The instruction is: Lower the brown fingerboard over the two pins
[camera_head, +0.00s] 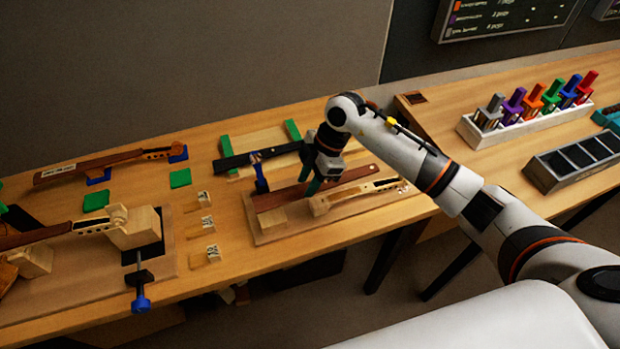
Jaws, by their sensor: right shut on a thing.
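My right gripper (313,187) reaches in from the right and points down at the middle of the brown fingerboard (351,177). It is shut on the fingerboard, though its fingers hide the grip itself. The fingerboard is a long, dark reddish-brown strip, lying roughly level just behind a pale violin neck (350,196) on a wooden board (292,231). I cannot tell whether the fingerboard touches the board or hangs slightly above it. The two pins cannot be made out. My left gripper is not in view.
A black fingerboard (240,160) lies across green-ended supports behind, with a blue clamp (260,176) close by. Several small labelled blocks (208,226) stand to the left. Another instrument neck (100,168) rests farther left. A rack of coloured-handled tools (530,112) and a grey tray (572,158) are right.

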